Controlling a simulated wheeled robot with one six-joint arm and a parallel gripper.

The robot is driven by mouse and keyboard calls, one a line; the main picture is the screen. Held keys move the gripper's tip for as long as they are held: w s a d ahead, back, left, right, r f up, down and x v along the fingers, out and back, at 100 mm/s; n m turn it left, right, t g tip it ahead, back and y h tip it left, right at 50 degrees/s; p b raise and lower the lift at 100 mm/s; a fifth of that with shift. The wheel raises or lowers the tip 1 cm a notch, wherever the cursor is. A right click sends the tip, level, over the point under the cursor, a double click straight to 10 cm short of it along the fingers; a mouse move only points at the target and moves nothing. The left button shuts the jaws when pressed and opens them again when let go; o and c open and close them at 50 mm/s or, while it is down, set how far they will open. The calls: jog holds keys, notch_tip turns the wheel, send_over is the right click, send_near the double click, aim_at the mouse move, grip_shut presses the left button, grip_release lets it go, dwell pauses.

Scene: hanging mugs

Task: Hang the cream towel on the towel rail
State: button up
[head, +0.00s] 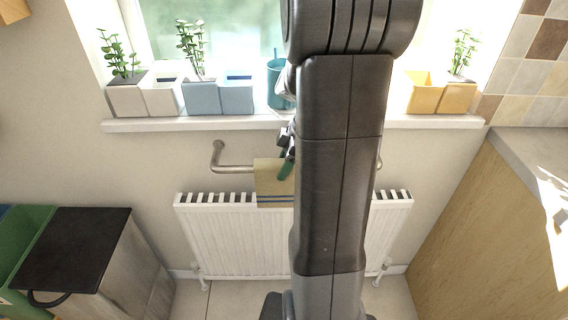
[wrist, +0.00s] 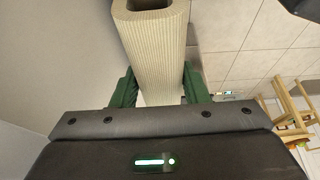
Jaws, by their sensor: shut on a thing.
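The cream towel (head: 273,180), with blue stripes near its lower edge, shows left of my arm in the head view. It covers part of the metal towel rail (head: 236,169); I cannot tell whether it is over the rail or in front of it. In the wrist view the ribbed towel (wrist: 160,50) is folded into a hollow loop between the green fingers of my gripper (wrist: 160,88). My gripper is shut on it. In the head view my arm hides the towel's right part and the middle of the rail.
A white radiator (head: 235,235) stands below the rail. Above is a windowsill (head: 190,124) with blue pots (head: 200,97), yellow pots (head: 420,95) and a teal cup (head: 277,85). A dark-topped cabinet (head: 75,250) is at left, a wooden counter (head: 490,220) at right.

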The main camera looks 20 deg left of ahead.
jog(key=shift+f, duration=0.3)
jog(key=o, duration=1.1)
jog(key=p+v, duration=0.1)
jog(key=v, duration=1.2)
jog(key=shift+r, duration=0.4)
jog(key=shift+d+f, duration=0.1)
jog(key=b+x, duration=0.1)
jog(key=x, duration=1.2)
jog(key=shift+f, duration=0.2)
jog(key=shift+r, duration=0.2)
